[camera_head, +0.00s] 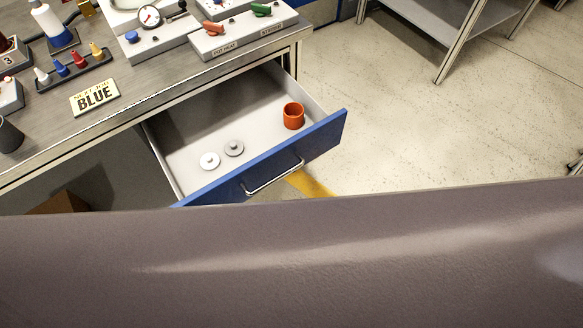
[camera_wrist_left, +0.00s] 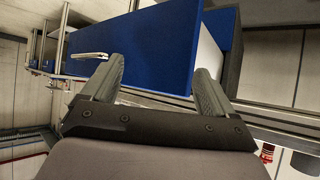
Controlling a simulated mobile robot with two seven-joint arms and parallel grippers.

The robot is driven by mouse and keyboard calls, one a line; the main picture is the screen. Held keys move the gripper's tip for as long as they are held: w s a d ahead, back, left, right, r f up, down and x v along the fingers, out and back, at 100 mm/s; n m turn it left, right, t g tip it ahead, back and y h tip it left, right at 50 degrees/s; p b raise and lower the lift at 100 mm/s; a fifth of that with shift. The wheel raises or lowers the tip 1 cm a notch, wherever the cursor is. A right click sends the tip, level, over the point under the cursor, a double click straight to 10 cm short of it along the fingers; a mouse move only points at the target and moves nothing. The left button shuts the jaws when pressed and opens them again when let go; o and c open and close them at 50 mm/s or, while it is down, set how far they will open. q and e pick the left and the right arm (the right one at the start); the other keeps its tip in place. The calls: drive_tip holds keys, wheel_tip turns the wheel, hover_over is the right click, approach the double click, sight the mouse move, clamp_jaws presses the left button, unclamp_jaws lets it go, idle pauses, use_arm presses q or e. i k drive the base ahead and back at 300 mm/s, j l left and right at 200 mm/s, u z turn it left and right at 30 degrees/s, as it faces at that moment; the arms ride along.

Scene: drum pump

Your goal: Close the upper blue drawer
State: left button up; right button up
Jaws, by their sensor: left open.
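The upper blue drawer (camera_head: 270,163) is pulled out from under the workbench, with a silver bar handle (camera_head: 274,177) on its front. Inside it are an orange cup (camera_head: 293,116) and two small round discs (camera_head: 221,155). In the left wrist view, the blue drawer front (camera_wrist_left: 150,42) fills the middle, with its handle (camera_wrist_left: 90,56) at the left. My left gripper (camera_wrist_left: 160,66) is open and empty, its fingers spread before the drawer front near one end. I cannot tell whether they touch it. The right gripper is not in view.
A grey shelf unit (camera_head: 455,20) stands at the back right. The floor (camera_head: 430,130) right of the drawer is clear. My own arm covers the lower head view.

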sight(247, 107)
drive_tip(key=k+l, duration=0.2)
drive_tip(key=l, duration=0.15)
drive_tip(key=k+l, duration=0.25)
drive_tip(key=l, duration=0.15)
drive_tip(key=k+l, duration=0.2)
drive_tip(key=l, duration=0.15)
